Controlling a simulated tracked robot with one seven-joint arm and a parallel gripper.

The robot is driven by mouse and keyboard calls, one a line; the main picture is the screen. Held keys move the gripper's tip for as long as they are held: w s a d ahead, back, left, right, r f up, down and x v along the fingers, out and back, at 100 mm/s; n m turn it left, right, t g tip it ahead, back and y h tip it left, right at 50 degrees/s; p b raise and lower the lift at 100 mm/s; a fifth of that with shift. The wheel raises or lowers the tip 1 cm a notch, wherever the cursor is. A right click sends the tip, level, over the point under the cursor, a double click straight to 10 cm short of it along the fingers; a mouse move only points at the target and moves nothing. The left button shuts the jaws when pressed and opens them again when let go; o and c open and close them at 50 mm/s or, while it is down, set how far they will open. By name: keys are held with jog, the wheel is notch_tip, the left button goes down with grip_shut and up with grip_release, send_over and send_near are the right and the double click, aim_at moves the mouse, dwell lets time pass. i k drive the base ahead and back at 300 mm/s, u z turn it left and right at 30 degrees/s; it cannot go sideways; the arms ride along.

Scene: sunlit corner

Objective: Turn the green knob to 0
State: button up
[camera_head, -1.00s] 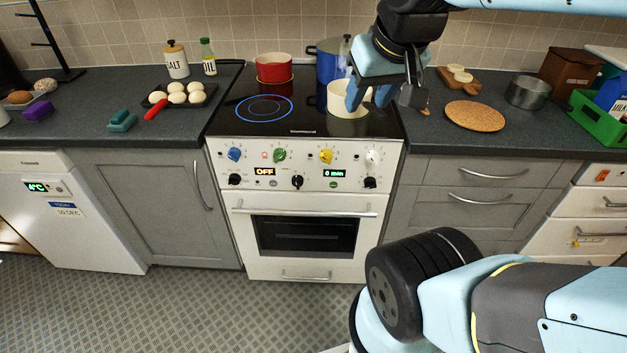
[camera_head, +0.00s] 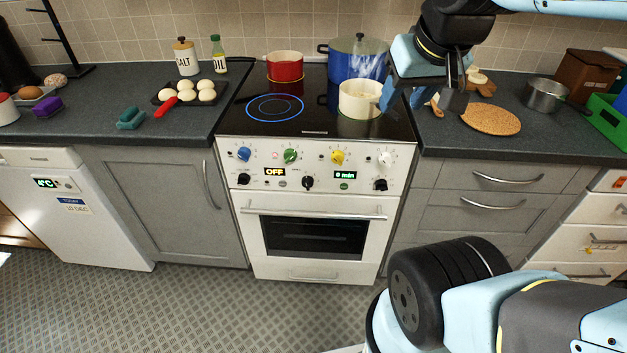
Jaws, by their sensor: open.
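The green knob (camera_head: 290,156) is on the upper row of the white stove's control panel (camera_head: 325,166), between a blue knob (camera_head: 244,154) and a yellow knob (camera_head: 338,157). Its pointer and dial marks are too small to read. My gripper (camera_head: 415,100) is open and empty, pointing down above the right edge of the cooktop, beside the cream pot. It is well above and to the right of the green knob, touching nothing that I can make out. Nothing hides the knob.
A cream pot (camera_head: 360,99), a red pot (camera_head: 285,66) and a blue pot (camera_head: 358,58) stand on the cooktop. A white knob (camera_head: 386,158) is at the panel's right. The oven handle (camera_head: 313,213) sticks out below. The space before the panel is clear.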

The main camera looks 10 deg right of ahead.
aim_at(290, 154)
jog(key=u, duration=0.7)
jog(key=k, duration=1.25)
jog(key=z, duration=0.6)
jog(key=i, duration=1)
jog(key=u, duration=0.05)
